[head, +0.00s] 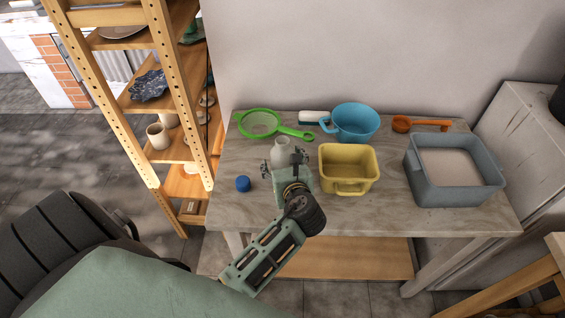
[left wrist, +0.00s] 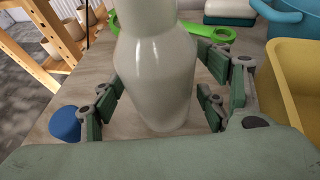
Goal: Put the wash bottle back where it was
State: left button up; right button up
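The wash bottle, a pale grey-white bottle with a rounded shoulder and narrower neck, stands upright on the table (head: 235,215). It shows at the table's left part in the head view (head: 281,149) and large in the left wrist view (left wrist: 157,75), where its top is cut off. My left gripper (head: 283,162) is around the bottle, with fingers on both sides; it also shows in the left wrist view (left wrist: 163,100). The fingers look spread, with a narrow gap on the right side. Contact on the left side is hard to tell. My right gripper is not in view.
A small blue cylinder (head: 242,184) lies left of the bottle. A green sieve (head: 262,122) is behind it. A yellow tub (head: 349,188), blue pot (head: 356,124), orange ladle (head: 402,124) and grey-blue basin (head: 458,196) stand to the right. A wooden shelf (head: 172,95) rises at left.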

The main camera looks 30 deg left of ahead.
pick_arm(q)
jog(key=shift+r, duration=0.1)
jog(key=v, duration=1.2)
dwell(0.4)
